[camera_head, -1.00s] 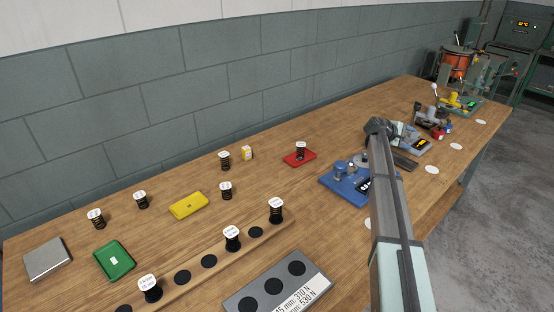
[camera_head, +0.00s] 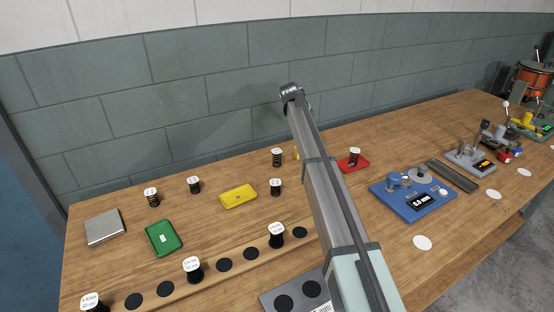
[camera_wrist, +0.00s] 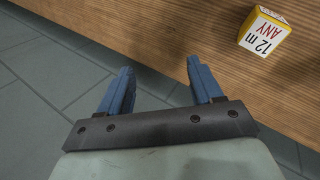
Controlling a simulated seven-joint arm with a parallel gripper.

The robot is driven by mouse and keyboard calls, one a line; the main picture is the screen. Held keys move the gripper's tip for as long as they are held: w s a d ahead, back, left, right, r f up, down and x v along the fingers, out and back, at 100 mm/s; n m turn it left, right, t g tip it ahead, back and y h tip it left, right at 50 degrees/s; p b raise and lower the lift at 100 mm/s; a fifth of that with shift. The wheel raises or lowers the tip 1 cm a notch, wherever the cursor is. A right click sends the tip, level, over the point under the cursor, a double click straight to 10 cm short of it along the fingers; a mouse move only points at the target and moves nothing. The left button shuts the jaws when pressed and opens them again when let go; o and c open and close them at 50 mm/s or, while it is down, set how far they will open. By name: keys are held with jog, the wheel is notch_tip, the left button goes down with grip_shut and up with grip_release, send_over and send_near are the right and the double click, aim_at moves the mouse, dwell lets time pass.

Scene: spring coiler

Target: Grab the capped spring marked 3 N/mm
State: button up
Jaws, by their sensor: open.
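Several dark coil springs with white marked caps stand on the table. Loose ones are at the left (camera_head: 152,198), beside it (camera_head: 195,185), at the back (camera_head: 277,157) and in front of that (camera_head: 276,187). Another spring (camera_head: 354,157) stands on a red tray. Three more stand on the wooden rack: front left (camera_head: 95,303), middle (camera_head: 193,269) and right (camera_head: 277,235). The cap marks are too small to tell which reads 3 N/mm. My gripper (camera_wrist: 160,88) is open and empty in the wrist view; in the head view my arm hides it.
A yellow and white block (camera_wrist: 265,32) marked "12 m ANY" is right of my gripper. A yellow tray (camera_head: 238,196), green tray (camera_head: 163,238), silver plate (camera_head: 105,227) and blue device (camera_head: 412,198) are on the table (camera_head: 330,145). A grey block wall (camera_head: 170,110) stands behind.

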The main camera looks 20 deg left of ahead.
jog(key=s+a+r+n+g+y, duration=0.2)
jog(key=s+a, duration=0.5)
jog(key=a, duration=0.4)
jog(key=n+g, duration=0.2)
jog(key=g, duration=0.1)
send_near(276, 151)
jog(key=shift+y, duration=0.4)
jog(key=f, duration=1.2)
jog(key=shift+w+d+f, duration=0.15)
jog(key=shift+d, duration=0.2)
jog(key=c, duration=1.1)
